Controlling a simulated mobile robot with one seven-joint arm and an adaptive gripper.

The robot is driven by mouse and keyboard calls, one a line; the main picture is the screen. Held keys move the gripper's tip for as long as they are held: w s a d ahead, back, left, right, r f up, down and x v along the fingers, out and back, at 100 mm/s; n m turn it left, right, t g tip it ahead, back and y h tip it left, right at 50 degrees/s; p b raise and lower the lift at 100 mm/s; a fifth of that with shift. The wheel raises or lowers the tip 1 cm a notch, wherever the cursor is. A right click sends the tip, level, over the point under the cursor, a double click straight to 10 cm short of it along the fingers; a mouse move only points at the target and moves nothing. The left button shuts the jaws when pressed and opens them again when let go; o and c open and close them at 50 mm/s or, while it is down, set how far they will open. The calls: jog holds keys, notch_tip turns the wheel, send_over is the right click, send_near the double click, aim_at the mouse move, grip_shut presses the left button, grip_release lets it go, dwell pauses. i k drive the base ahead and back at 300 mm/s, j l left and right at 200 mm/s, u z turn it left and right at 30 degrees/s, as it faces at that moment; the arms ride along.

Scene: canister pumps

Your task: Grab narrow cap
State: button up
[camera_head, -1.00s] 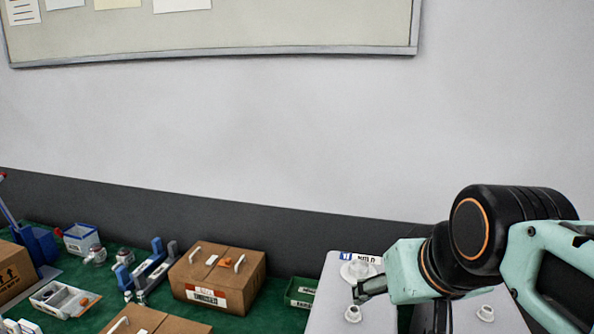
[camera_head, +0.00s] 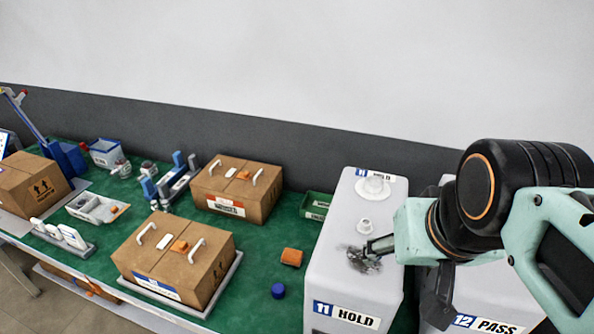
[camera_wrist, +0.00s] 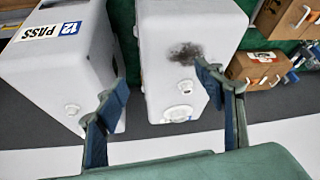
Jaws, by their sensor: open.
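A white canister marked "11 HOLD" (camera_head: 335,275) stands at the right of the table. On its top are a small narrow white cap (camera_head: 365,225) and a wider white cap (camera_head: 373,186) behind it. In the wrist view the narrow cap (camera_wrist: 181,88) lies just beyond my fingertips, to the right of centre, with the wide cap (camera_wrist: 178,115) below it. My gripper (camera_wrist: 160,76) is open and empty. In the head view my gripper (camera_head: 372,248) hangs over the canister's top by a dark smudge, apart from the narrow cap.
A second canister, "12 PASS" (camera_head: 490,320), stands close on the right, partly hidden by my arm. Cardboard boxes (camera_head: 175,260) stand to the left. A blue cap (camera_head: 278,291) and an orange block (camera_head: 292,258) lie on the green mat between.

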aim_at(277, 288)
jog(key=j+u, duration=0.5)
jog(key=j+z, duration=0.5)
jog(key=j, duration=0.15)
jog(key=i, duration=0.3)
jog(key=j+z, duration=0.15)
jog(key=z, duration=0.25)
jog(key=k+j+z, duration=0.1)
jog(key=z, duration=0.3)
jog(key=k+j+z, duration=0.1)
jog(key=z, duration=0.35)
jog(key=j+u, duration=0.2)
